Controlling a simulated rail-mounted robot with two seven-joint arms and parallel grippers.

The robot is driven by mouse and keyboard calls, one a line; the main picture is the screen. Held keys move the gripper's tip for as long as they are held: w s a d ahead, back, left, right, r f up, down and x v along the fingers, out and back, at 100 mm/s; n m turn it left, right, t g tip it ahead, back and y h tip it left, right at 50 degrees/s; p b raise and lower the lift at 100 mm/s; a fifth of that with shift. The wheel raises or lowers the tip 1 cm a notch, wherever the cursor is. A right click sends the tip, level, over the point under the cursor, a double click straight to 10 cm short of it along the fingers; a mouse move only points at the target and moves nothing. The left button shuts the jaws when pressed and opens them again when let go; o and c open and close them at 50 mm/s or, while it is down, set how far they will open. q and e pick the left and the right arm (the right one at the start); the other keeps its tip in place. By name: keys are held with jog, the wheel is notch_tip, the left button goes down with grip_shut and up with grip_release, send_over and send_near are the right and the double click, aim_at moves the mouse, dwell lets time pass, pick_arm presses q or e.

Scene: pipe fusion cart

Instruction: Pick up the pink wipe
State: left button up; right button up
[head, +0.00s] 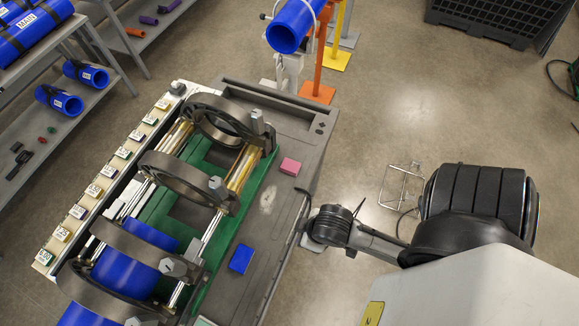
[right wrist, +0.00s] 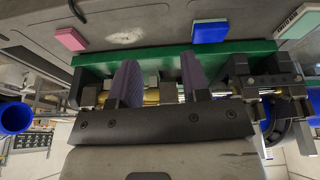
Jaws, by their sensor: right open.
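The pink wipe (head: 290,166) is a small flat pink block lying on the grey cart deck, right of the green clamp frame in the head view. In the right wrist view the pink wipe (right wrist: 71,39) is at the upper left, apart from the fingers. My right gripper (right wrist: 159,78) is open, with two dark purplish fingers and nothing seen between them. In the head view my right arm ends at the cart's right edge, below and right of the wipe; its fingers are hard to make out there. My left gripper is not in view.
A blue block (head: 241,258) lies lower on the same deck. The clamp machine (head: 175,172) with raised dark rings stands left of the wipe. A blue pipe (head: 290,28) sits on a stand beyond the cart.

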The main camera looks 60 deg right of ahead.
jog(key=shift+d, duration=0.1)
jog(key=o, duration=1.1)
jog(key=shift+w, duration=0.1)
